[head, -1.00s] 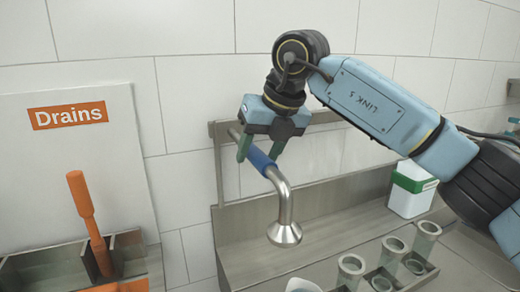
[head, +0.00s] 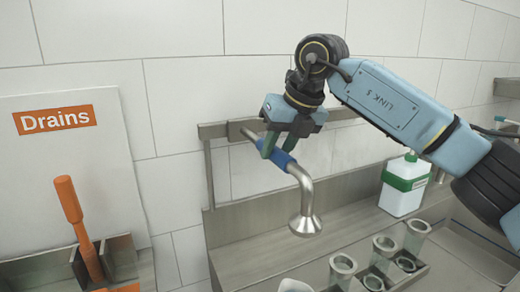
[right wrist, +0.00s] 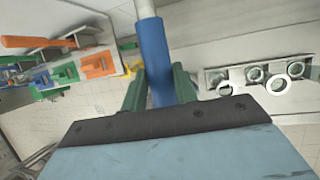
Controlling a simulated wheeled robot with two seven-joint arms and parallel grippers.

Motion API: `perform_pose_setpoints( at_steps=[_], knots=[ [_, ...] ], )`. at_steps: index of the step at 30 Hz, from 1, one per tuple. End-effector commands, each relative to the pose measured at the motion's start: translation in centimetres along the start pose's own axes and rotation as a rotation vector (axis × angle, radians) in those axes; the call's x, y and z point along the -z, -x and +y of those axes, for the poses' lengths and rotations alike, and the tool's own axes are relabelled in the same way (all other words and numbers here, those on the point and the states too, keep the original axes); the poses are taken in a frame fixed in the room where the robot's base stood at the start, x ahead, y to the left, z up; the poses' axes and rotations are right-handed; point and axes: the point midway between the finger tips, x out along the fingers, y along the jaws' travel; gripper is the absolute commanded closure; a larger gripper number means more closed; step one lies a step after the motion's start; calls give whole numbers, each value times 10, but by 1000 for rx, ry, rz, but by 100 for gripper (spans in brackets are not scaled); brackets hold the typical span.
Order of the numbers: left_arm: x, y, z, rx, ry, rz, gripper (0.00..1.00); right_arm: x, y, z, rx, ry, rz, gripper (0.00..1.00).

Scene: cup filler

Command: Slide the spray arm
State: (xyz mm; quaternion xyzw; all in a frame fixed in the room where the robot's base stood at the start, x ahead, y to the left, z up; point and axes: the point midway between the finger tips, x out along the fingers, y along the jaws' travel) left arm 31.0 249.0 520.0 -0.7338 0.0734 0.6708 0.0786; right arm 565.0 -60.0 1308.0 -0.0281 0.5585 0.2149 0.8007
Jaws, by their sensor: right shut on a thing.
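The spray arm (head: 304,190) is a bent silver pipe with a flared nozzle pointing down and a blue sleeve (head: 283,163) on its straight part. It reaches out from a horizontal rail (head: 212,131) on the tiled wall. My right gripper (head: 274,146) is shut on the blue sleeve from above. In the right wrist view the sleeve (right wrist: 153,55) lies between the two green fingers. The nozzle hangs above the metal shelf, left of a rack of clear cups (head: 342,267). My left gripper is not in view.
A white bottle with a green band (head: 405,184) stands at the back right. At the left are a "Drains" sign board (head: 80,150) and an orange-handled tool (head: 70,205) in a grey holder. The shelf (head: 245,245) below the nozzle is largely clear.

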Motion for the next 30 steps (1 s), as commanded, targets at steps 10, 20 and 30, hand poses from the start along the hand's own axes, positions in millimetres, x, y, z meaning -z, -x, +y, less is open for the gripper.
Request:
perform_pose_setpoints(
  at_steps=[10,20,30],
  knots=[
    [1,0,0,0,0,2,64,-1,1,-1,-1,-1,-4,65],
    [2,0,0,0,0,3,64,0,0,-1,-1,-1,-2,50],
    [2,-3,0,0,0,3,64,-1,36,-1,0,-1,-7,50]
  ],
)
